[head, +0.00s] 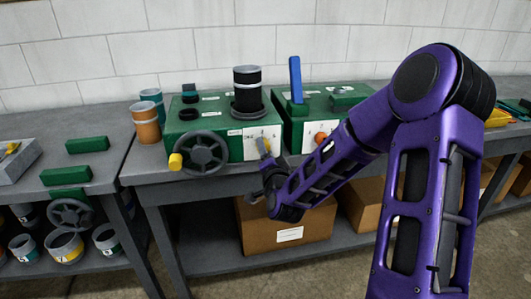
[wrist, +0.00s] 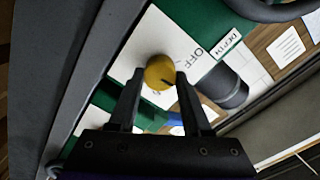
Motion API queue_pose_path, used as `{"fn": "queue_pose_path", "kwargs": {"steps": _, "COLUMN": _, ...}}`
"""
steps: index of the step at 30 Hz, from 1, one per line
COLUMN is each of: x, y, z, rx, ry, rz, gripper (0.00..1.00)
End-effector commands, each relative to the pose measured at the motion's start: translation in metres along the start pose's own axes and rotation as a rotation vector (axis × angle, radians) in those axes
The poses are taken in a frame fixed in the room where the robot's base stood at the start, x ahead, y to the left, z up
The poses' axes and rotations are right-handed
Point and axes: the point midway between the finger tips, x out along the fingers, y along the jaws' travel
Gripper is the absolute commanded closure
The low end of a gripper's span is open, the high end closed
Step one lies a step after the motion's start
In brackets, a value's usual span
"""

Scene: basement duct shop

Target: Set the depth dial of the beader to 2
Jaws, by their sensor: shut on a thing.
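The beader is the green machine (head: 185,122) on the bench, with a grey handwheel and a white dial plate (head: 250,150) on its front. In the wrist view, its yellow depth dial (wrist: 158,70) sits on the white plate beside the DEPTH label (wrist: 227,44). My gripper (wrist: 160,78) has a finger on either side of the dial and is shut on it. A dark pointer line on the dial slants at its lower right. OFF is legible on the plate; the other marks are partly hidden, so the dial's setting cannot be told. In the head view, my gripper (head: 264,150) hides most of the dial.
A second green machine with a blue lever (head: 295,80) and an orange knob (head: 320,139) stands to the right. An orange can (head: 146,124) is at the beader's left. A cardboard box (head: 285,235) sits on the shelf below. My arm crosses the right side of the bench.

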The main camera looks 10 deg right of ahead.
Motion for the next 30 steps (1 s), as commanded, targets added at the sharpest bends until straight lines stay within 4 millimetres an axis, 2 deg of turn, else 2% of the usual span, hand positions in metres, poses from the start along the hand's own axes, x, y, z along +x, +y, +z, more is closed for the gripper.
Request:
{"fn": "queue_pose_path", "kwargs": {"steps": 9, "x": 0.0008, "y": -0.0009, "z": -0.0011, "rx": 0.089, "ry": 0.001, "rz": -0.003, "gripper": 1.0}}
{"fn": "queue_pose_path", "kwargs": {"steps": 23, "x": 0.0009, "y": -0.0013, "z": -0.0012, "rx": 0.1, "ry": 0.001, "rz": -0.004, "gripper": 1.0}}
{"fn": "queue_pose_path", "kwargs": {"steps": 24, "x": 0.0009, "y": -0.0013, "z": -0.0012, "rx": 0.1, "ry": 0.001, "rz": -0.004, "gripper": 0.46}}
{"fn": "queue_pose_path", "kwargs": {"steps": 28, "x": 0.0006, "y": -0.0009, "z": -0.0008, "rx": 0.1, "ry": 0.0, "rz": -0.003, "gripper": 0.22}}
{"fn": "queue_pose_path", "kwargs": {"steps": 30, "x": 0.0005, "y": -0.0007, "z": -0.0007, "rx": 0.1, "ry": -0.001, "rz": -0.002, "gripper": 0.21}}
